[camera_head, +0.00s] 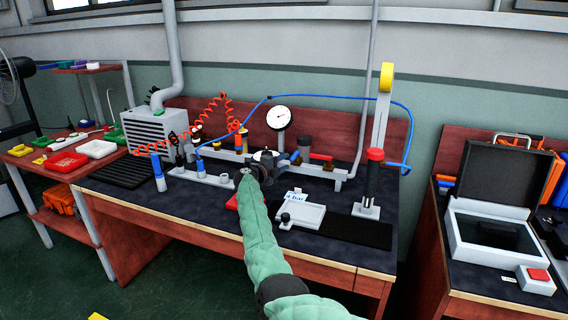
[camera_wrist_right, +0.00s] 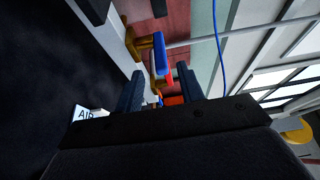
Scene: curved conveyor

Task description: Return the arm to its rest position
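My right arm (camera_head: 267,235), in a pale green sleeve, reaches in from the bottom middle over the dark workbench. Its gripper (camera_head: 268,165) is in front of the pipe assembly, below the round gauge (camera_head: 279,117), and partly covers it. In the right wrist view the two dark fingers of the right gripper (camera_wrist_right: 160,72) stand apart, with nothing clearly held between them. A blue and yellow valve handle (camera_wrist_right: 160,55) shows just beyond the fingertips; I cannot tell whether they touch it. My left gripper is not in view.
A small white sign (camera_head: 297,196) and white tray (camera_head: 302,215) lie right of my arm. A red-topped cylinder (camera_head: 374,170) stands farther right. A blue hose (camera_head: 335,97) arches above. An open case (camera_head: 493,230) is on the right bench, red and white trays (camera_head: 66,162) on the left one.

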